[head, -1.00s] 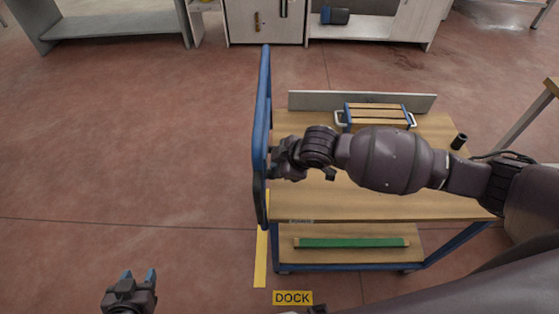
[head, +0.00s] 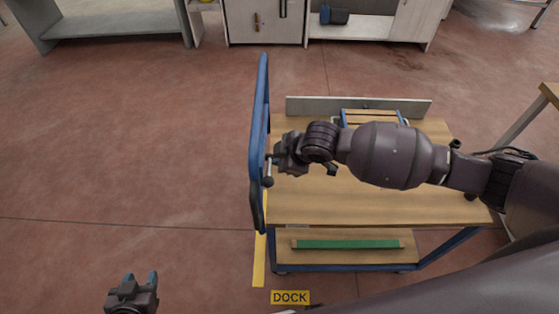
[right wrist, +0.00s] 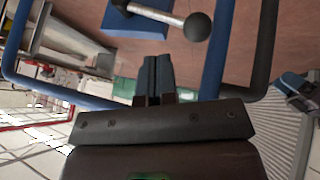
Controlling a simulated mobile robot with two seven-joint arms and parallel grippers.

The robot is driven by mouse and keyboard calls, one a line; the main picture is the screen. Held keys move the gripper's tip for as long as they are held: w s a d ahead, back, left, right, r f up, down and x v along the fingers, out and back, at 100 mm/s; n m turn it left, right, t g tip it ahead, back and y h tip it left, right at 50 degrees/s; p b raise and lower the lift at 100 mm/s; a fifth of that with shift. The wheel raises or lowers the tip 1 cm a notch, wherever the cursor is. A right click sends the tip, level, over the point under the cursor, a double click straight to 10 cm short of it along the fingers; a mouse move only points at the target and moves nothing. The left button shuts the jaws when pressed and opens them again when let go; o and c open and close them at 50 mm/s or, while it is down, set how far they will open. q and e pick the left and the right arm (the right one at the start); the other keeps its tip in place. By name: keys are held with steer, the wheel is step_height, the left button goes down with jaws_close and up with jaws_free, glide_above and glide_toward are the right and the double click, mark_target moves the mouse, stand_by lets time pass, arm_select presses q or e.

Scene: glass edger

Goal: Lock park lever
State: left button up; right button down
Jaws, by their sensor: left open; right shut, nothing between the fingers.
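The park lever is a metal rod with a black ball knob (head: 268,182) at the blue push handle (head: 259,130) of the cart (head: 340,205). In the right wrist view the lever's knob (right wrist: 196,27) and rod rise from a blue plate at the top, beyond my fingers. My right gripper (head: 274,160) is beside the lever, inside the handle. Its fingers (right wrist: 158,75) are shut and empty, with a visible gap to the knob in the picture. Contact elsewhere is hidden. My left gripper (head: 139,279) is open and empty, low at the left, away from the cart.
A toolbox (head: 371,118), partly hidden by my right arm, and a grey upright panel (head: 330,106) are on the cart top. A green strip (head: 346,244) lies on the lower shelf. A yellow DOCK label (head: 290,297) and floor tape are near the cart. The floor at left is clear.

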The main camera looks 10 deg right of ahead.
steer(key=s+v, duration=0.1)
steer(key=v, duration=0.8)
steer(key=shift+s+f+b, duration=0.15)
steer(key=shift+s+b, duration=0.25)
steer(key=shift+s, duration=0.05)
steer(key=w+a+r+m+t+y, duration=0.2)
steer(key=w+r+t+y, duration=0.2)
steer(key=w+r+t, duration=0.25)
steer(key=s+d+f+m+t+h+b, duration=0.1)
steer(key=s+d+f+m+h, duration=0.4)
steer(key=d+f, duration=0.4)
steer(key=s+d+f+m+t+h+b, duration=0.1)
steer(key=s+d+f+m+h, duration=0.2)
steer(key=s+d+f+m, duration=0.65)
steer(key=s+a+f+n+g+h, duration=0.1)
steer(key=s+f+n+g, duration=0.1)
steer(key=s+f, duration=0.4)
steer(key=shift+s+a+f, duration=0.3)
steer(key=shift+a+f, duration=0.1)
steer(key=shift+f, duration=0.3)
